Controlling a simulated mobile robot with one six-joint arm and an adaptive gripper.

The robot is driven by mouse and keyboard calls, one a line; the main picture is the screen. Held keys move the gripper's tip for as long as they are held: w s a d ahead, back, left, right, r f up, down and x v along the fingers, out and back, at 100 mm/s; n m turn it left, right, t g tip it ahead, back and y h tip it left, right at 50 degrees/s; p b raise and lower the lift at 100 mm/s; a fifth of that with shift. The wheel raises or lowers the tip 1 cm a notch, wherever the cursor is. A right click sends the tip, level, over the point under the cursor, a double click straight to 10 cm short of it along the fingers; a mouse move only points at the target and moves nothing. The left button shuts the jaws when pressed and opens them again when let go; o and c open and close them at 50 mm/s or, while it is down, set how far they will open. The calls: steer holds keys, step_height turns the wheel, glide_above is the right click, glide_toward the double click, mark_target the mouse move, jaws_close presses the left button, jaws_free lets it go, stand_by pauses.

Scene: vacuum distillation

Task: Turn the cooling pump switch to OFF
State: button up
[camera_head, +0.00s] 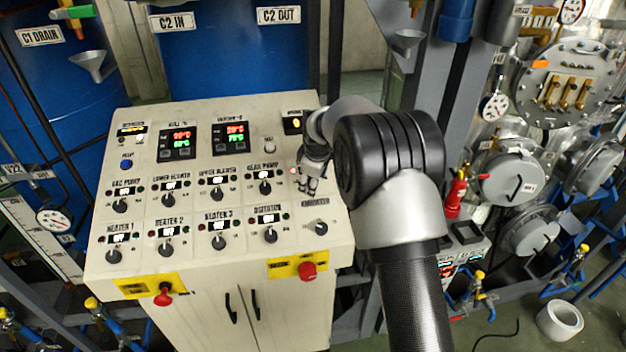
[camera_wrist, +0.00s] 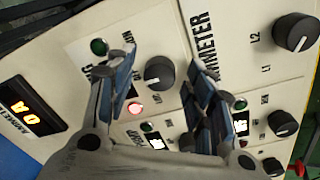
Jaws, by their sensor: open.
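My gripper (camera_head: 311,182) is over the right end of the upper switch row on the white control panel (camera_head: 195,262). In the wrist view my gripper (camera_wrist: 156,72) is open, with a finger on each side of a black rotary knob (camera_wrist: 158,72). I cannot tell whether the fingers touch it. A green lamp (camera_wrist: 99,47) and a glowing red lamp (camera_wrist: 135,110) are beside the knob. Its label is mostly hidden by the fingers, so I cannot read it as the cooling pump switch. In the head view my gripper hides this knob.
The ammeter knob (camera_head: 320,228) is just below my gripper, and it also shows in the wrist view (camera_wrist: 297,32). The gear pump switch (camera_head: 264,188) is to the left, and the agitator switch (camera_head: 270,236) is lower left. A red emergency button (camera_head: 307,270) is on the panel's front.

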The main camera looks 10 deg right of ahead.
steer(key=shift+r, duration=0.1)
steer(key=v, duration=1.2)
steer(key=shift+s, duration=0.1)
steer(key=s+f+m+b, duration=0.2)
steer(key=s+m+b, duration=0.6)
steer(key=s, duration=1.3)
steer(key=s+f+m+b, duration=0.1)
steer(key=s+f+b, duration=0.4)
steer(key=s, duration=0.5)
steer(key=s+f+m+b, duration=0.2)
steer(key=s+f+b, duration=0.3)
steer(key=s+f, duration=0.3)
steer(key=s, duration=0.2)
steer(key=shift+s, duration=0.25)
